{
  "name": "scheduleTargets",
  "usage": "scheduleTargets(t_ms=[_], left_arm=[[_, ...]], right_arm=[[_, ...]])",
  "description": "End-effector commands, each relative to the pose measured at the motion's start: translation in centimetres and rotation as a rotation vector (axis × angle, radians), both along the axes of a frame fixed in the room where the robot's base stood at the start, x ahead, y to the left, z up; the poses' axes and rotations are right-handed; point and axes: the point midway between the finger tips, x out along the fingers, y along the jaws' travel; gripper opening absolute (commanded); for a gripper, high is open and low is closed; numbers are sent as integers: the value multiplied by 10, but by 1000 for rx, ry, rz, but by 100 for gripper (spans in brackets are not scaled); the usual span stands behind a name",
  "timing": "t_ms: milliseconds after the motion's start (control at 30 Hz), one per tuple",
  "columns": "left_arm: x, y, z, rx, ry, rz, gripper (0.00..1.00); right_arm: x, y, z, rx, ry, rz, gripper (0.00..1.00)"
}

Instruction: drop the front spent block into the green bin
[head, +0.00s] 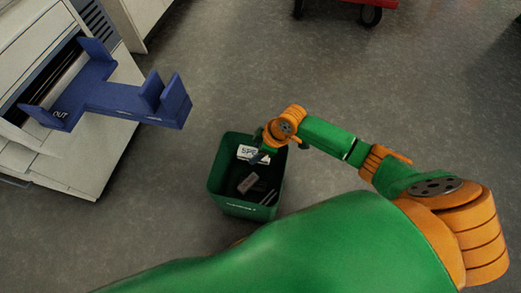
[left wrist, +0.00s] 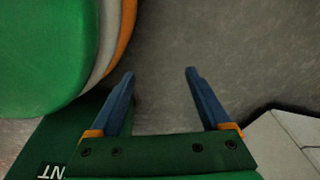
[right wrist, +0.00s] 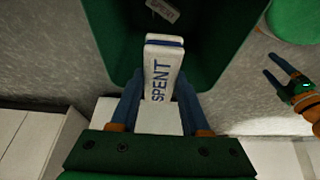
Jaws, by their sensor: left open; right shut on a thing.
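The green bin (head: 215,180) stands on the floor, open at the top, and it also shows in the right wrist view (right wrist: 215,50). My right gripper (head: 260,158) is over the bin's mouth, shut on a white block with SPENT on its side. This spent block (right wrist: 162,72) shows between the blue fingers (right wrist: 158,105) in the right wrist view, and in the head view (head: 248,152) it is partly covered. My left gripper (left wrist: 160,72) is open and empty above the floor; it also shows at the right of the right wrist view (right wrist: 275,75).
A greyish block (head: 248,183) and dark pieces lie inside the bin. A blue holder marked OUT (head: 115,95) juts from a white cabinet (head: 75,155) at the left. A red wheeled cart (head: 385,4) is at the top. Grey floor is clear between.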

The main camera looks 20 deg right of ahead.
Motion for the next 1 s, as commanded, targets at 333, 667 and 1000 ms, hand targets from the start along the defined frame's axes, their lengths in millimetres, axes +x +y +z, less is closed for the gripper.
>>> scheduleTargets(t_ms=[333,667,1000], left_arm=[[43,-27,3,-37,-21,2,81],[67,-35,40,-49,-46,7,81],[68,-35,45,-49,-47,7,81]], right_arm=[[0,0,-45,0,-2,1,0],[0,0,-60,0,-2,1,0],[0,0,-59,-1,-1,1,60]])
